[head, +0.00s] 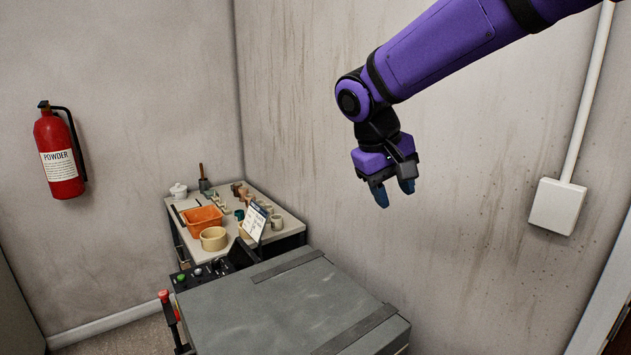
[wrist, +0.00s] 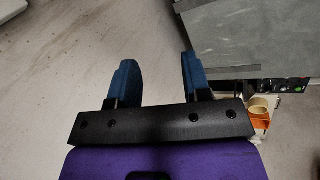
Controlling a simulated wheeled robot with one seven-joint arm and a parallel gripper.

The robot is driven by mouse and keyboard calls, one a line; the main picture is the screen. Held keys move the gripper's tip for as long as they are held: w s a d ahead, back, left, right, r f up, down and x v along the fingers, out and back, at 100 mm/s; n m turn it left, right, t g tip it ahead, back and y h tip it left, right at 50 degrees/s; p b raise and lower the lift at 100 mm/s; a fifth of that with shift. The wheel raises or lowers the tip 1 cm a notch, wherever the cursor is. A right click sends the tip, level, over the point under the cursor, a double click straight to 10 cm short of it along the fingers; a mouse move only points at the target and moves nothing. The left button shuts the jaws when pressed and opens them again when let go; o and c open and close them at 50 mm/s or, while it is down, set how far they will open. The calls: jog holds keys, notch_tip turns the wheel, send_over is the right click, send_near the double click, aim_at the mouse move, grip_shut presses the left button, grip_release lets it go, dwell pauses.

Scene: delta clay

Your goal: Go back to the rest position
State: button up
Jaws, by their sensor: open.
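My gripper (head: 393,192) hangs from my purple arm at the upper right of the head view, fingers pointing down. It is in the air in front of the right wall, above and behind the grey-topped cabinet. In the wrist view my gripper (wrist: 157,80) shows two blue fingers wide apart with nothing between them. The gripper touches nothing that I can see.
A grey-topped cabinet (head: 285,310) stands at the lower middle. Behind it a bench (head: 290,222) holds an orange bin (head: 202,219), a beige bowl (head: 214,239) and several small items. A fire extinguisher (head: 58,152) hangs left. A white wall box (head: 557,206) is at right.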

jog(key=s+d+r+m+t+y, duration=0.1)
jog(key=s+d+r+m+y, duration=0.2)
jog(key=s+d, duration=0.9)
jog(key=s+d+f+t+y, duration=0.1)
jog(key=s+d, duration=0.3)
jog(key=s, duration=0.7)
jog(key=shift+s+d+f+m+t, duration=0.15)
jog(key=shift+d+m+t, duration=0.2)
jog(key=shift+t, duration=0.55)
